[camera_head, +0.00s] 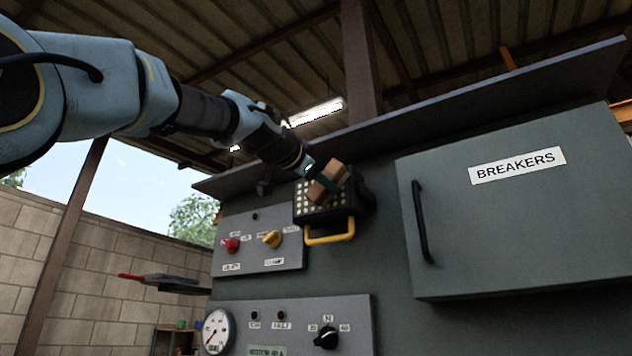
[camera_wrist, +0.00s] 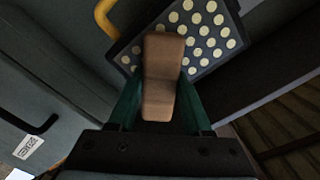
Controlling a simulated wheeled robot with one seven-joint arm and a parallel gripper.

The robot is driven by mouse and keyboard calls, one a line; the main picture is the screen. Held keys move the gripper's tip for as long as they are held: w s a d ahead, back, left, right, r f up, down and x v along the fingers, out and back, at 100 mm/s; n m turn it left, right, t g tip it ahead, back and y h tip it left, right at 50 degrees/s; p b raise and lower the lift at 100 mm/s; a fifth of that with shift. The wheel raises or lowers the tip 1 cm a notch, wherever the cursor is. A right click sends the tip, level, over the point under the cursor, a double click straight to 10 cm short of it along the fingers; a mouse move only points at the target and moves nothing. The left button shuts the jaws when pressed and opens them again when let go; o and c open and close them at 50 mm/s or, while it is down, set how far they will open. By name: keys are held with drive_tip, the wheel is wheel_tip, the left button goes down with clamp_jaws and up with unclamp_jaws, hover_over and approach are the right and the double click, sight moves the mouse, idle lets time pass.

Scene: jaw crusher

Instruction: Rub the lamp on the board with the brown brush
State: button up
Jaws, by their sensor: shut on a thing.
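The lamp (camera_head: 312,212) is a dark box with a grid of pale round lights and a yellow handle (camera_head: 330,237) below it, fixed to the grey board. It also shows in the wrist view (camera_wrist: 205,38). My gripper (camera_head: 325,182) is shut on the brown brush (camera_head: 330,178), between its green fingers. The brush (camera_wrist: 162,75) lies in front of the lamp's face in both views and hides part of it. I cannot tell whether it touches the face.
A grey breakers door (camera_head: 510,215) with a black handle is right of the lamp. A panel with a red knob (camera_head: 230,245) and a yellow knob (camera_head: 271,239) is at lower left. A gauge (camera_head: 217,330) and a black dial (camera_head: 326,338) sit below. A ledge overhangs the board.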

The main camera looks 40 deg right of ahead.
drive_tip(key=shift+s+d+p, duration=0.15)
drive_tip(key=shift+s, duration=0.4)
drive_tip(key=shift+s+d+p, duration=0.15)
drive_tip(key=shift+s, duration=0.4)
drive_tip(key=shift+w, duration=0.1)
drive_tip(key=shift+w+a+f+b, duration=0.1)
drive_tip(key=shift+w+a+b, duration=0.2)
drive_tip(key=shift+w, duration=0.5)
drive_tip(key=shift+w+a+r+b, duration=0.1)
drive_tip(key=shift+w+b, duration=0.35)
drive_tip(key=shift+w, duration=0.35)
drive_tip(key=shift+w+a+f+b, duration=0.15)
drive_tip(key=shift+w+b, duration=0.2)
drive_tip(key=shift+w, duration=0.45)
drive_tip(key=shift+w+a+b, duration=0.15)
drive_tip(key=shift+w+a, duration=0.05)
drive_tip(key=shift+w, duration=0.5)
drive_tip(key=shift+w+a+b, duration=0.15)
drive_tip(key=shift+w+a, duration=0.05)
drive_tip(key=shift+w, duration=0.45)
drive_tip(key=shift+a, duration=0.1)
drive_tip(key=shift+b+v, duration=1.9)
drive_tip(key=shift+v, duration=1)
